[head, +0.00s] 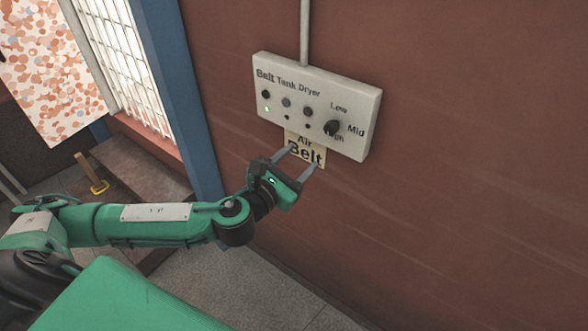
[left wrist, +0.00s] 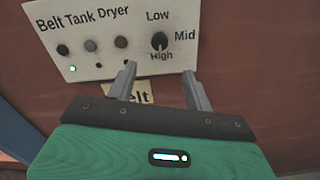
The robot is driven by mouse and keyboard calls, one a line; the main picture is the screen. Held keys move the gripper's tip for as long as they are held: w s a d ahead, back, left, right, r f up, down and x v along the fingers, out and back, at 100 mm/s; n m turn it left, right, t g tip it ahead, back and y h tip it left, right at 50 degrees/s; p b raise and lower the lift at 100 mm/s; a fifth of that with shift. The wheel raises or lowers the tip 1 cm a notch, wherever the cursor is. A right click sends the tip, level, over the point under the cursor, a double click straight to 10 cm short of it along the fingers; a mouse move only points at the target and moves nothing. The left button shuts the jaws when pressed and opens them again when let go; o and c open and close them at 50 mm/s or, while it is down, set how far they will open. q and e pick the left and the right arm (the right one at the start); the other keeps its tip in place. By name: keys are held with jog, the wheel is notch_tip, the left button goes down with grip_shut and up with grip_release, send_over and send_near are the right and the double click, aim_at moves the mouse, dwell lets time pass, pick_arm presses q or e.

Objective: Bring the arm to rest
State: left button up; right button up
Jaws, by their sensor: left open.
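My left arm reaches in from the left in the head view. Its gripper (head: 298,160) is open and empty, with its two fingers apart, just below the control panel (head: 345,90) on the wall. The gripper also shows in the left wrist view (left wrist: 160,85), with the panel beyond it. The panel is white, with several small buttons, a lit green light (head: 267,109) at the left and a black knob (head: 332,127) marked Low, Mid and High. My right gripper is not in view.
A yellowish Belt label (head: 305,152) hangs under the panel, partly behind my fingers. The brown wall (head: 450,180) carries a grey pipe (head: 304,30) above the panel. A blue post (head: 185,100) and a bench (head: 140,180) stand to the left. Grey floor shows below.

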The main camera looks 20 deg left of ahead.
pick_arm(q)
jog(key=shift+s+a, duration=0.1)
jog(key=shift+s, duration=0.35)
